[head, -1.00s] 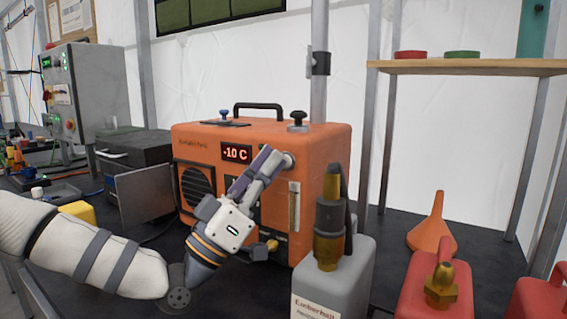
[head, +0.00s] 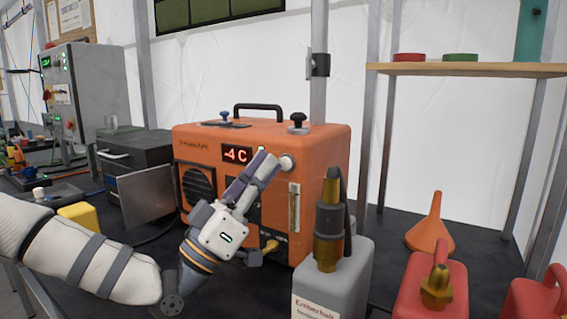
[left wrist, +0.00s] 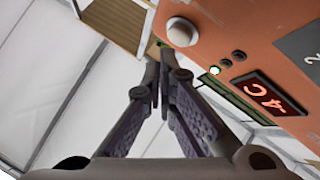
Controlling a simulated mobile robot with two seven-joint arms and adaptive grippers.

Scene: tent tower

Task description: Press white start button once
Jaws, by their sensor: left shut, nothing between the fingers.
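The white start button (head: 287,163) is a round knob on the front of the orange heater box (head: 330,160). It also shows in the left wrist view (left wrist: 181,32), up and to the right of my fingertips. My left gripper (head: 266,160) is shut and empty, its fingertips just left of the button in the head view. A small gap seems to lie between them. The red display (head: 237,155) reads -4 C. A small green light (head: 261,148) glows beside it. My right gripper is not in view.
A grey jerrycan (head: 345,275) with a brass-and-black nozzle stands in front of the box. Red cans (head: 432,285) and an orange funnel (head: 430,225) are at the right. A dark case (head: 135,155) stands left of the box.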

